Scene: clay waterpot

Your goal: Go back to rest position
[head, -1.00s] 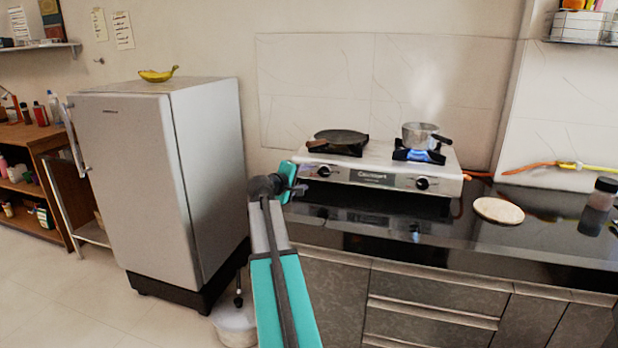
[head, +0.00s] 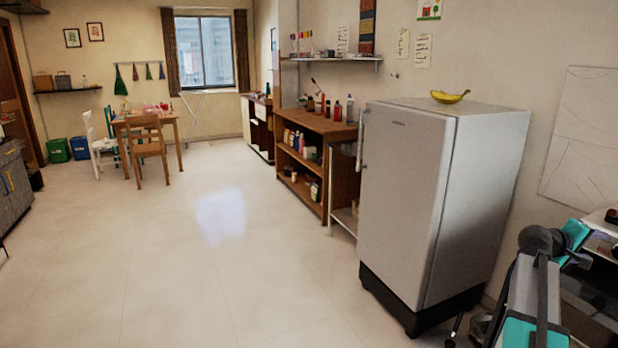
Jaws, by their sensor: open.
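My arm, teal and grey, shows at the lower right of the head view. My gripper (head: 582,256) is at its far end, near the right edge, by the end of the dark counter (head: 592,290). It is open, with nothing seen in it. Its fingers are small and dark against the counter. The stove (head: 604,222) is cut off by the right edge just beyond it.
A silver fridge (head: 410,205) with a banana (head: 450,97) on top stands left of my arm. Wooden shelves (head: 318,130) line the wall behind it. A table (head: 165,121) with chairs stands far left. The tiled floor (head: 200,260) in the middle is clear.

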